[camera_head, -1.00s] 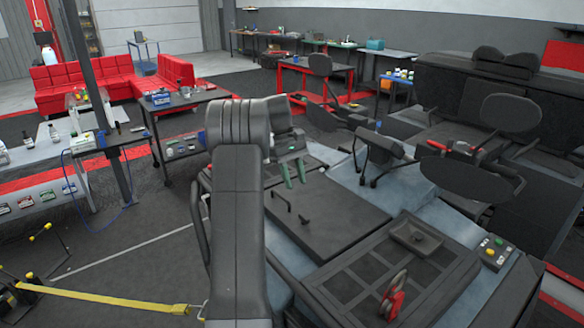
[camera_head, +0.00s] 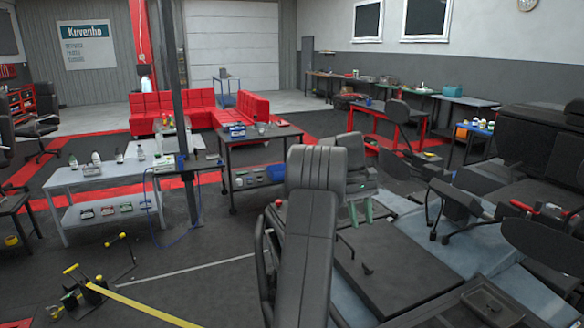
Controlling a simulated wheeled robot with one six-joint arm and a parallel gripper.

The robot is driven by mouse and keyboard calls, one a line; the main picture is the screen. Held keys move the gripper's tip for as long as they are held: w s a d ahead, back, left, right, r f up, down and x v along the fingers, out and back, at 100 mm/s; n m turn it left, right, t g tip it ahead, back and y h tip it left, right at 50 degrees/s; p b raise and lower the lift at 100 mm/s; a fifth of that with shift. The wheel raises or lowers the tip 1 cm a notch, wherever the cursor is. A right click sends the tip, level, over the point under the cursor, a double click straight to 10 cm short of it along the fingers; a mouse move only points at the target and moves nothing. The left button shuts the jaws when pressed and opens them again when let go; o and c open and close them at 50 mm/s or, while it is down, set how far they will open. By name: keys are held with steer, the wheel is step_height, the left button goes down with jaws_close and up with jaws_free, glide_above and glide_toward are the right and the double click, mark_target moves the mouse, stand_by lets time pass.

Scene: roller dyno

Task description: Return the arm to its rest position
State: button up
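My arm (camera_head: 305,250) rises from the bottom of the view as a dark grey link with a ribbed elbow at its top. Just right of the elbow is my gripper (camera_head: 360,212), with two green fingertips pointing down. The fingertips stand apart with a small gap and nothing shows between them. The gripper appears in front of the dark flat panel of the dyno (camera_head: 395,262); I cannot tell its height above it. The wrist is partly hidden behind the elbow.
A grey table with bottles (camera_head: 75,178) and a black cart (camera_head: 262,144) stand to the left. A yellow strap (camera_head: 140,305) runs across the floor at lower left. Dark seats and machinery (camera_head: 540,150) fill the right. Open floor lies left of my arm.

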mark_target(367, 265)
steer(key=p+x, duration=0.1)
steer(key=x, duration=1.2)
steer(key=shift+w+p, duration=0.1)
steer(key=shift+p, duration=0.2)
steer(key=shift+r, duration=0.1)
